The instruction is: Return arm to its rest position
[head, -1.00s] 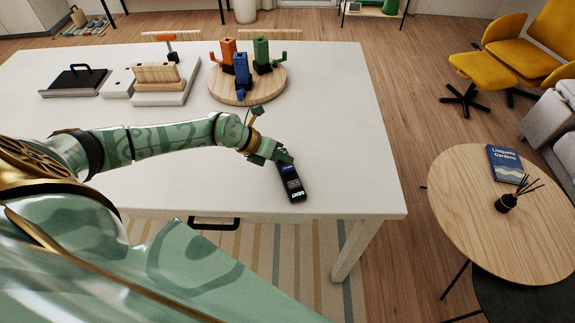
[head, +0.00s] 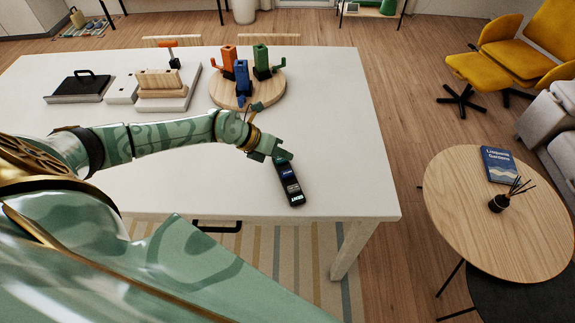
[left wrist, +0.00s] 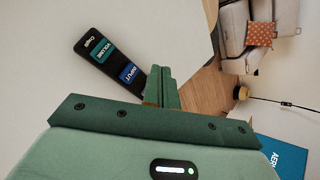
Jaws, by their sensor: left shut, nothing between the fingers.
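My left arm reaches in from the left over the white table (head: 350,130). Its left gripper (head: 284,157) is shut and empty, close to the far end of a black remote-like device (head: 291,186) with lit coloured labels. The left wrist view shows the shut fingers (left wrist: 161,88) beside the device (left wrist: 108,62), which has teal and blue labels reading "VOLUME" and "INPUT". Whether the fingertips touch it I cannot tell. My right gripper is not in view.
A round wooden board (head: 262,90) carries orange, blue and green upright pieces. Left of it stand a wooden block on a white base (head: 165,99) and a dark flat case (head: 77,88). A round side table (head: 450,200) stands right. The table's right part is clear.

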